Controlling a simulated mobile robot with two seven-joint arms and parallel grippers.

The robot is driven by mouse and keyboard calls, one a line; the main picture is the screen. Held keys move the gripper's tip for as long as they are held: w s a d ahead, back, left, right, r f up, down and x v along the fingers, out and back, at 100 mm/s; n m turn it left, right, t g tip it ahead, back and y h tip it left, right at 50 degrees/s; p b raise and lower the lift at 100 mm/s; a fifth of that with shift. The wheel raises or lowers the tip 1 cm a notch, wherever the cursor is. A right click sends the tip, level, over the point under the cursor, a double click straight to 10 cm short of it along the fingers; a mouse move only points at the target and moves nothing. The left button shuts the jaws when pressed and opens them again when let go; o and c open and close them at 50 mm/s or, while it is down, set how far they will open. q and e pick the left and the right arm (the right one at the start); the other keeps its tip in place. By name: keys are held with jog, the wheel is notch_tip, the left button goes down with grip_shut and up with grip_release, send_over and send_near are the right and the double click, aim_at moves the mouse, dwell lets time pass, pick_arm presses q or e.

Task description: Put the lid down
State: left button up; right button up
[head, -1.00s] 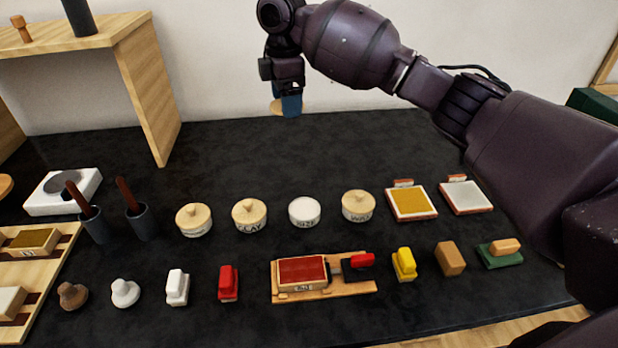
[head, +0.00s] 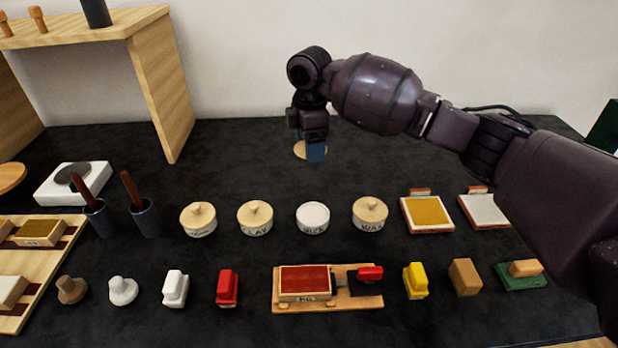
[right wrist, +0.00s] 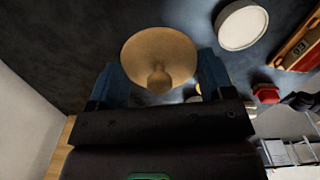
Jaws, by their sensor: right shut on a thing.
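My right gripper (head: 315,155), with blue fingers, is shut on a round pale wooden lid (head: 301,150). The lid is partly hidden behind the fingers in the head view. In the right wrist view the lid (right wrist: 158,48) and its knob (right wrist: 158,80) show between the fingers. It is over the black tabletop (head: 250,160), behind the jar row; I cannot tell whether it touches. A round jar (head: 313,217) in that row has no wooden lid and shows a white top. It also shows in the right wrist view (right wrist: 241,24). My left gripper is not in view.
Lidded jars (head: 255,217) (head: 370,214) stand beside the open one. Two pads (head: 427,214) (head: 485,210) lie to their right. Several stamps and a wooden press (head: 325,305) line the front. A wooden shelf (head: 165,95) stands at back left. The tabletop behind the jars is largely clear.

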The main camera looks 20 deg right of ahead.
aim_at(310, 185)
notch_tip(310, 185, down, 3)
jog(key=shift+f, duration=0.2)
jog(key=shift+f+b, duration=0.3)
jog(key=shift+f, duration=0.35)
notch_tip(310, 185, down, 6)
jog(key=shift+r+b, duration=0.25)
jog(key=shift+b, duration=0.3)
jog(key=shift+r, duration=0.15)
jog(key=o, duration=0.4)
jog(key=shift+f, duration=0.2)
jog(key=o, duration=0.5)
